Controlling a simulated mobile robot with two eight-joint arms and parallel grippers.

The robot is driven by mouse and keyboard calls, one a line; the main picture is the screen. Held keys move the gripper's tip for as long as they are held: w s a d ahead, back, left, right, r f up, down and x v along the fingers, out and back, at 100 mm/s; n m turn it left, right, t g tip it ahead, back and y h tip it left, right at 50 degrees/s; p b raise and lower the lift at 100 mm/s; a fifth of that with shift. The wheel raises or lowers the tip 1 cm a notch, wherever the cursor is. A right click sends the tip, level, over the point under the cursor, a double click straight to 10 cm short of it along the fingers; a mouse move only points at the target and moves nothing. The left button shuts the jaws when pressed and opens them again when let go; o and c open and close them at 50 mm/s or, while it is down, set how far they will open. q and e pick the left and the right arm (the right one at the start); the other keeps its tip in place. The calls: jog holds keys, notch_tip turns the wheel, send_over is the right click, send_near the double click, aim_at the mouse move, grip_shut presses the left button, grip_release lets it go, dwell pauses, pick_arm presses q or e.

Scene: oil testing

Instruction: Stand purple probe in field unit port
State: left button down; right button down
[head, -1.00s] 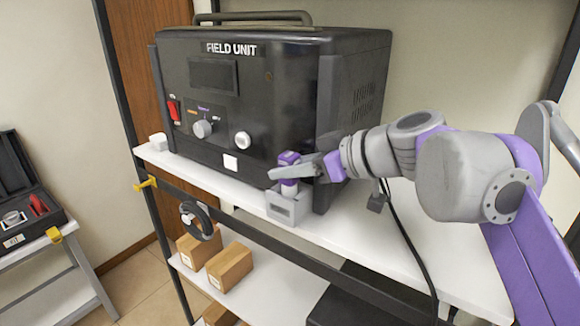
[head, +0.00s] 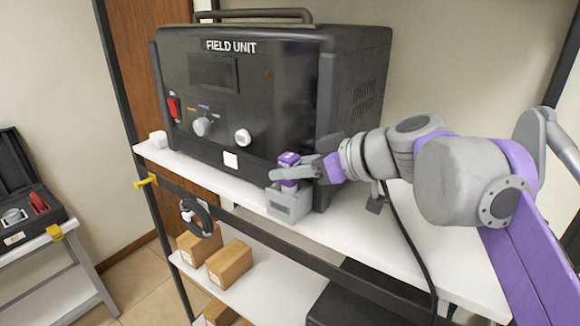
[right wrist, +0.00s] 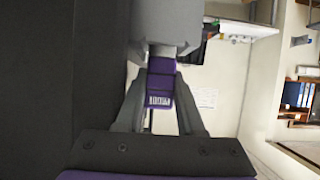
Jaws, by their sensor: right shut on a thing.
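The purple probe (head: 288,160) stands upright at the grey port block (head: 290,206) on the shelf, in front of the black field unit (head: 255,105). My right gripper (head: 292,173) is shut on the probe, just above the block. In the right wrist view the purple probe (right wrist: 160,88) sits between the two fingers of my right gripper (right wrist: 158,95), with a printed label facing the camera. The probe's lower end is hidden by the fingers and the block, so I cannot tell how deep it sits. My left gripper is not in view.
A small white block (head: 158,139) stands at the shelf's left end. Cardboard boxes (head: 230,263) lie on the lower shelf. An open black case (head: 25,190) rests on a side table.

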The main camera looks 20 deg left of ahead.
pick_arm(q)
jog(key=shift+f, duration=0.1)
pick_arm(e)
jog(key=shift+f, duration=0.2)
jog(key=c, duration=0.8)
grip_release()
pick_arm(q)
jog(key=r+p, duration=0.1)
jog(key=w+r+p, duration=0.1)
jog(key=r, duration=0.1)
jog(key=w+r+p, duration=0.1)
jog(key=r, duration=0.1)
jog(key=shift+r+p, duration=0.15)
jog(key=shift+p, duration=0.25)
pick_arm(e)
jog(key=v, duration=1.1)
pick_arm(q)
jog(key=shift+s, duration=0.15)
